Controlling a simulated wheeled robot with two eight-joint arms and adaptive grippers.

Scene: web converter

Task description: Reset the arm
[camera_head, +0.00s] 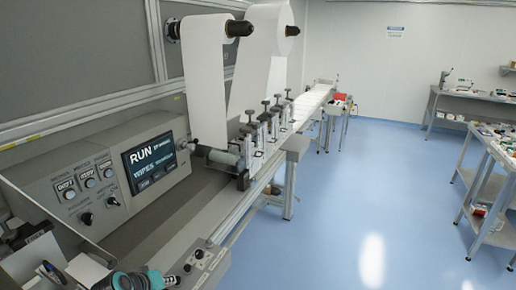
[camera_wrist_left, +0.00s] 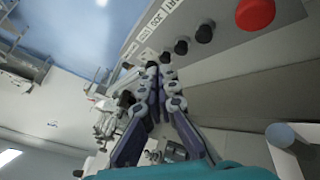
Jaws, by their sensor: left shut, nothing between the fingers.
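My left gripper shows in the left wrist view (camera_wrist_left: 153,70), with its dark fingers brought together at the tips and nothing between them. In the head view, only a teal and grey part of my left arm shows at the bottom left edge, low in front of the machine's control panel (camera_head: 75,180). The fingers are hard to make out there. In the wrist view, the fingertips appear near a row of black knobs (camera_wrist_left: 203,33) on a grey panel; I cannot tell whether they touch it. My right gripper is in neither view.
The panel's screen (camera_head: 155,160) reads RUN and WIPES. A large red button (camera_wrist_left: 255,13) is on the grey panel in the wrist view. White web rolls (camera_head: 268,40) hang above the converter line. A side table (camera_head: 490,175) stands at right. The blue floor between is clear.

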